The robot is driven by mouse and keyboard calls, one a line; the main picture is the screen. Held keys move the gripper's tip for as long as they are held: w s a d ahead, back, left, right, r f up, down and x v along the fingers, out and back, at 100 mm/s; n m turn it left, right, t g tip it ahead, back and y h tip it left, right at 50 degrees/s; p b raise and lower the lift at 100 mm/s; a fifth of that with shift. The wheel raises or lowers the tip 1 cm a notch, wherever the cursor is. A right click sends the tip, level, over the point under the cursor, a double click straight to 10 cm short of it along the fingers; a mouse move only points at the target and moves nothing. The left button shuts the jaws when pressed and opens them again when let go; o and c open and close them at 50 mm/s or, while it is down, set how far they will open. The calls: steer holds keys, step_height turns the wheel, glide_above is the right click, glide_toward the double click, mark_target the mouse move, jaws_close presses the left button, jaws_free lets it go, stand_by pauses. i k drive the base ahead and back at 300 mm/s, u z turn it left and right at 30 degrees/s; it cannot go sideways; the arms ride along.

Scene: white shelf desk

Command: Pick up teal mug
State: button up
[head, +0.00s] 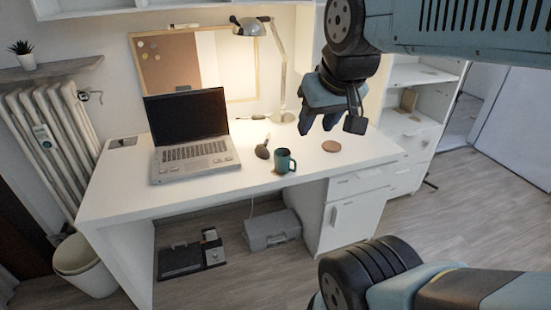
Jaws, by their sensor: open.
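The teal mug (283,161) stands upright on the white desk (235,187), near its front edge and right of the laptop. Its handle faces right. Part of the fingers is hidden by the gripper's own body.
An open laptop (190,135) stands left of the mug. A dark small object (262,151) lies just behind it. A round brown coaster (331,146) lies to the right. A lit desk lamp (282,75) stands at the back. Drawers (350,210) are under the right end.

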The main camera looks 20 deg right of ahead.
mark_target(286, 163)
steer(key=k, duration=1.2)
steer(key=u, duration=0.7)
steer(key=i, duration=1.5)
steer(key=z, duration=0.25)
